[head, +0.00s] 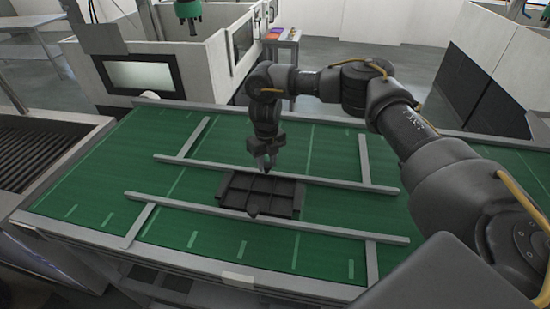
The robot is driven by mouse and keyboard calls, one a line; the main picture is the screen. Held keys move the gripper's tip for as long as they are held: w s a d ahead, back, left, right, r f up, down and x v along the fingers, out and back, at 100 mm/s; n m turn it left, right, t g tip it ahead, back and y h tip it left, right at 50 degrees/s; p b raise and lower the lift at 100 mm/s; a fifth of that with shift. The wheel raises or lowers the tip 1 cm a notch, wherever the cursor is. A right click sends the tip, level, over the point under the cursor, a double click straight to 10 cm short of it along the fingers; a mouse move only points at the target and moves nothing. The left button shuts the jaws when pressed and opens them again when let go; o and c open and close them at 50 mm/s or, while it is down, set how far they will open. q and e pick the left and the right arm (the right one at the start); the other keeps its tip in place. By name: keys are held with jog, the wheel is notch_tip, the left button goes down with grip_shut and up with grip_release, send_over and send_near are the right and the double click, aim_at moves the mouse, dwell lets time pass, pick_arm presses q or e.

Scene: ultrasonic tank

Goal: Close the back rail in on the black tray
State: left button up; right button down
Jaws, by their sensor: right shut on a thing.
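The black tray (262,197), divided into several compartments, lies flat on the green table between two long grey rails. The back rail (335,182) runs along the tray's far edge, with little or no visible gap; contact cannot be told. The front rail (180,205) runs along its near edge, also close. My right gripper (266,166) points down at the back rail, behind the tray's middle, shut on the rail. Its fingertips partly hide the rail there. My left gripper is not in view.
Short grey crossbars (186,139) join or meet the rails at left and right. The green table top (90,190) is clear at both sides. White machine enclosures (150,55) stand behind it. A ribbed roller conveyor (40,150) is at left. My right arm spans the right side.

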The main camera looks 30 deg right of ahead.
jog(key=shift+s+a, duration=0.1)
jog(key=c, duration=1.1)
grip_release()
jog(key=shift+a, duration=0.2)
jog(key=shift+o, duration=0.2)
jog(key=shift+d, duration=0.15)
jog(key=shift+d+r, duration=0.1)
jog(key=shift+r, duration=0.35)
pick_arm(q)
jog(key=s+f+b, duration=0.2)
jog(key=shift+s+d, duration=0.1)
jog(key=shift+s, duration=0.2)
pick_arm(e)
notch_tip(320, 180, up, 10)
